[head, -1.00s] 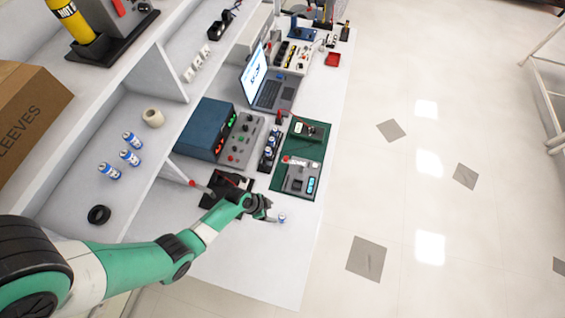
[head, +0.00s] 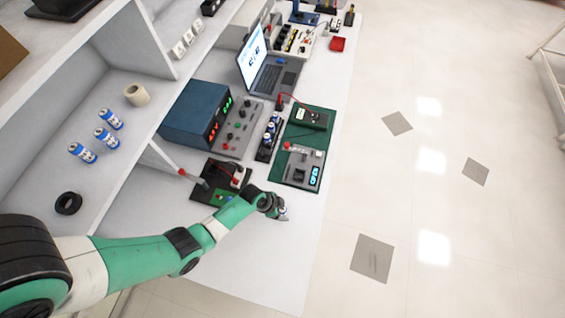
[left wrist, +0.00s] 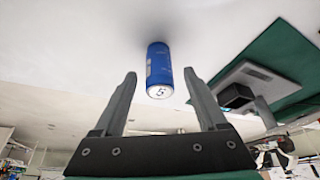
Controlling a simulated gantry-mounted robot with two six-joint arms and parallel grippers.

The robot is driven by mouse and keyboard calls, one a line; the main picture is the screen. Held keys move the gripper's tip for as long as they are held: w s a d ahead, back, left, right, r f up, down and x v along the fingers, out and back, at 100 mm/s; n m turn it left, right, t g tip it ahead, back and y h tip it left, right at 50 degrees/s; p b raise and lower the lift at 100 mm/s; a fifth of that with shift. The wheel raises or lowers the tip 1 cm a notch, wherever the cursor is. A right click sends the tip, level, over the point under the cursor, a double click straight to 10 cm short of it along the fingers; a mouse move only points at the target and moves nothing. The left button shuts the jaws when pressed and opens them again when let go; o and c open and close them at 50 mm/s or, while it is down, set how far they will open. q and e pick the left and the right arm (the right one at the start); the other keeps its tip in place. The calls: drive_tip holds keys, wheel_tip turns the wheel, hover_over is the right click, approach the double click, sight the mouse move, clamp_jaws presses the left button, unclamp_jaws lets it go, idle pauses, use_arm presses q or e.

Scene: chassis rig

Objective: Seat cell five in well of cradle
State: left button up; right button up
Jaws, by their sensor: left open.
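Cell five, a blue cell marked "5" on its white end (left wrist: 158,68), stands on the white bench. In the left wrist view it is between and just beyond the fingertips of my left gripper (left wrist: 160,84), which is open with gaps on both sides. In the head view the left gripper (head: 279,211) is at the cell and mostly hides it. A black cradle (head: 262,154) holding several blue cells stands left of the green mat. My right gripper is not in view.
The green mat (head: 302,119) carries a meter and a grey tester (head: 302,168). A black board with red leads (head: 205,190) lies beside my left arm. A power supply (head: 197,113) and a laptop (head: 268,75) stand farther back. The bench front is clear.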

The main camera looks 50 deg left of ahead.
sight(282, 209)
use_arm(q)
drive_tip(key=shift+r, duration=0.1)
drive_tip(key=shift+c, duration=0.4)
clamp_jaws()
drive_tip(key=shift+r+p, duration=0.55)
drive_tip(key=shift+p, duration=0.15)
wheel_tip(282, 209, up, 3)
drive_tip(key=p, duration=0.3)
drive_tip(key=s+d+r+p, duration=0.7)
drive_tip(key=s+d+r, duration=0.2)
drive_tip(key=s, duration=0.2)
drive_tip(key=shift+p, duration=0.35)
